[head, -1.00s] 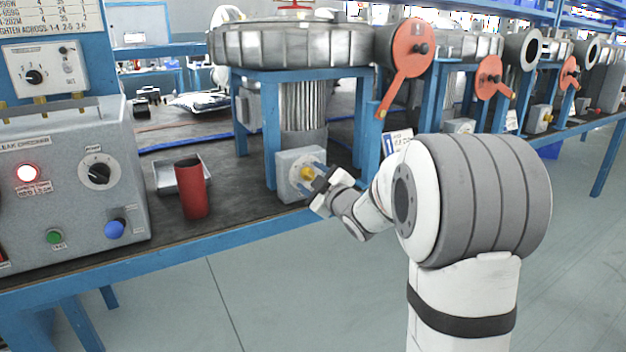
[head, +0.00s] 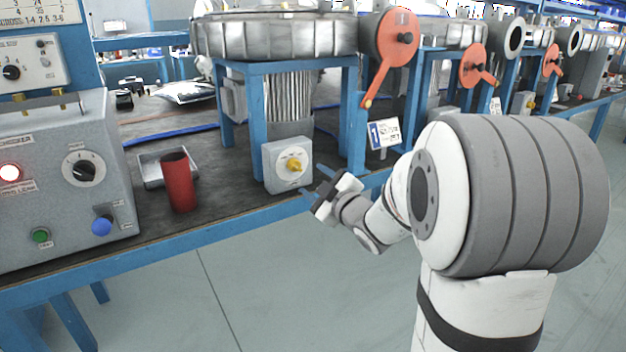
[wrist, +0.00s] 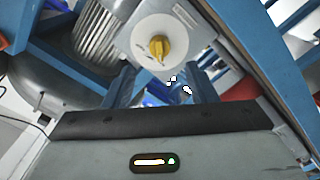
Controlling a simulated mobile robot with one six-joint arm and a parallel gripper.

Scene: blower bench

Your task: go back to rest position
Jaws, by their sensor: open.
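My gripper (head: 318,186) is open and empty in the head view, in front of the bench edge. It is just right of and below a grey switch box (head: 276,176) with a yellow knob (head: 294,165), and apart from it. In the wrist view the yellow knob (wrist: 160,47) sits on a white round plate beyond my gripper's fingers (wrist: 158,88), with a visible gap between them. My arm reaches in from the right.
A blower (head: 275,38) stands on a blue frame above the switch box, with an orange lever (head: 389,50). A red cylinder (head: 179,182), a metal tray (head: 151,172) and a grey control panel (head: 60,185) are to the left. Floor in front is clear.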

